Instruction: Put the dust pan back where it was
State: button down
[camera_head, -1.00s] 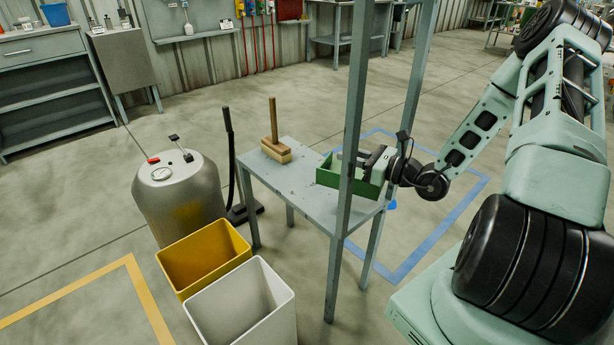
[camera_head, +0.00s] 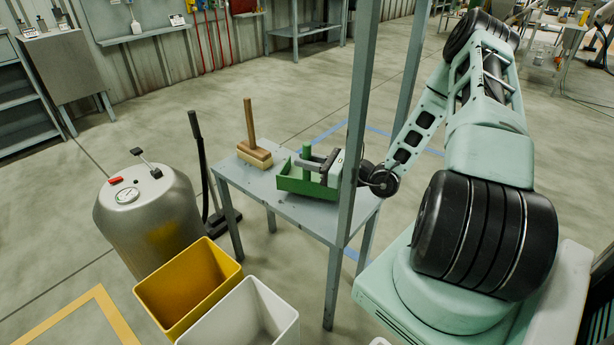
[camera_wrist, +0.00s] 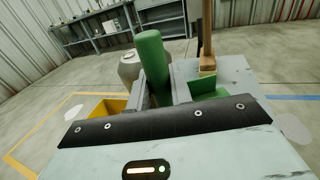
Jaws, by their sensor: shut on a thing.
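The green dust pan (camera_head: 305,188) is at the right part of the grey table (camera_head: 295,218), beside the brush. I cannot tell whether it touches the tabletop or hangs just above it. My gripper (camera_head: 309,164) reaches in from the right and is shut on the dust pan. In the wrist view the pan's green upright handle (camera_wrist: 152,65) stands just beyond the gripper's dark edge, and part of its green body (camera_wrist: 207,86) shows to the right. A table post partly covers my wrist in the head view.
A brush with an upright wooden handle (camera_head: 254,153) stands on the table close left of the pan. Grey frame posts (camera_head: 357,110) rise from the table. A yellow bin (camera_head: 190,285), a white bin (camera_head: 245,320) and a metal drum (camera_head: 150,215) stand to the left.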

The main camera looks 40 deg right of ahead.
aim_at(307, 179)
jog(key=shift+f+b, duration=0.4)
jog(key=shift+f, duration=1.5)
jog(key=c, duration=1.3)
grip_release()
jog(key=shift+f, duration=0.15)
jog(key=shift+o, duration=0.2)
jog(key=shift+r, duration=0.2)
jog(key=v, duration=1.2)
jog(key=shift+p, duration=0.45)
jog(key=shift+s+f, duration=0.1)
jog(key=shift+s, duration=0.05)
